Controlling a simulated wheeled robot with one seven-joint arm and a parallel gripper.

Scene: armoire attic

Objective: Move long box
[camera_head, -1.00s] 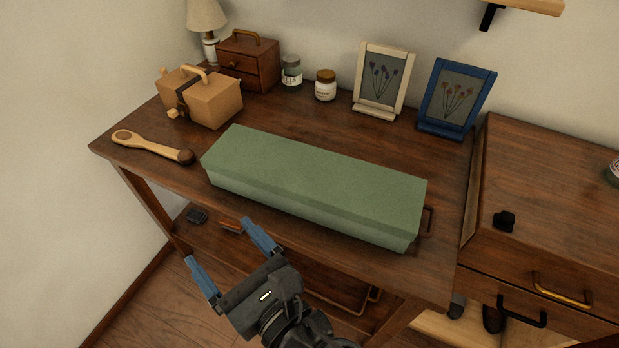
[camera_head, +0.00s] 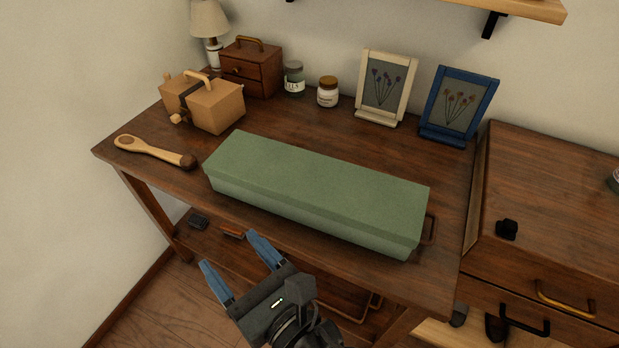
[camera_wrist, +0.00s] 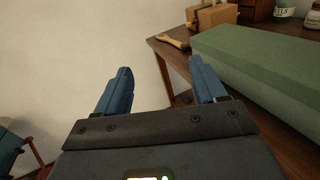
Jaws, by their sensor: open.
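The long green box (camera_head: 315,188) lies on the wooden table (camera_head: 395,140), running from the middle left to the front right edge. A dark handle (camera_head: 429,228) shows by its right end. My gripper (camera_head: 240,267) is open and empty, in front of the table and the box's left part, with its blue fingers pointing up and left in the head view. In the wrist view, the fingers (camera_wrist: 160,85) are apart with nothing between them, and the box (camera_wrist: 265,65) is to their right, not touched.
A wooden spoon-like tool (camera_head: 155,151) lies left of the box. Behind stand a tan box with handle (camera_head: 215,105), a small drawer chest (camera_head: 250,68), jars (camera_head: 327,93) and two picture frames (camera_head: 384,85). A cabinet (camera_head: 550,210) stands at right; a shelf (camera_head: 520,8) hangs above.

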